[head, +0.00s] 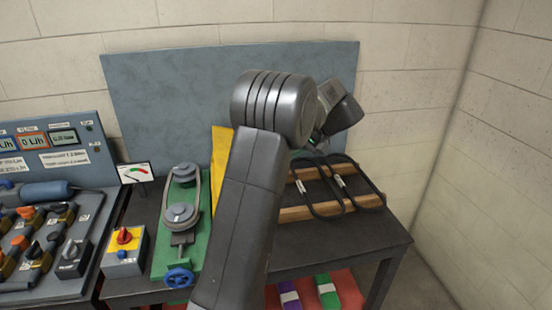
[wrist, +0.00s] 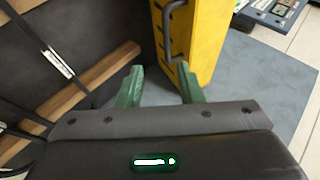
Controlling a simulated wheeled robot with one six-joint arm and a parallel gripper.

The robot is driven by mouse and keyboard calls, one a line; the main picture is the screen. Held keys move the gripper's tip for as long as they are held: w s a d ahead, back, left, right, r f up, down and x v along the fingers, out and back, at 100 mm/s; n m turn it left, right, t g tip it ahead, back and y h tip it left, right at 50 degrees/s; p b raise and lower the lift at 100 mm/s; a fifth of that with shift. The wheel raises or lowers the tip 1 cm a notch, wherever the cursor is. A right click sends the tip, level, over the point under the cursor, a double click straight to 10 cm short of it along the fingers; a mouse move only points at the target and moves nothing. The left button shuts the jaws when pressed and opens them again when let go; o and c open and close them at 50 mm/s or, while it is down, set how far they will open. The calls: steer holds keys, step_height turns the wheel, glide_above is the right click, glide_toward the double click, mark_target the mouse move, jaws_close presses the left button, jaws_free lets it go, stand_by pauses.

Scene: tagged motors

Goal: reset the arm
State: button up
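My arm (head: 250,190) rises through the middle of the head view and bends at a large grey joint, with the wrist section (head: 340,108) to the right of it. My gripper (wrist: 161,70) shows in the wrist view as two green fingers spread apart. Nothing is held between them. A yellow box-like thing (wrist: 200,35) with a dark handle stands just beyond the fingers; I cannot tell whether they touch it. Its yellow side (head: 221,150) also shows behind my arm in the head view. My fingers are mostly hidden in the head view.
A dark table (head: 345,235) carries wooden bars (head: 300,213) with black belts, right of my arm. A green belt-and-pulley stand (head: 165,225), a switch box (head: 125,252) and a meter panel (head: 50,150) are on the left. A blue-grey board (head: 160,90) stands behind.

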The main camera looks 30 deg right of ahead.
steer(key=shift+s+d+r, duration=0.35)
steer(key=shift+s+r, duration=0.05)
steer(key=shift+r, duration=0.1)
steer(key=p+x, duration=0.1)
steer(key=x, duration=1.2)
steer(key=shift+w+a, duration=0.35)
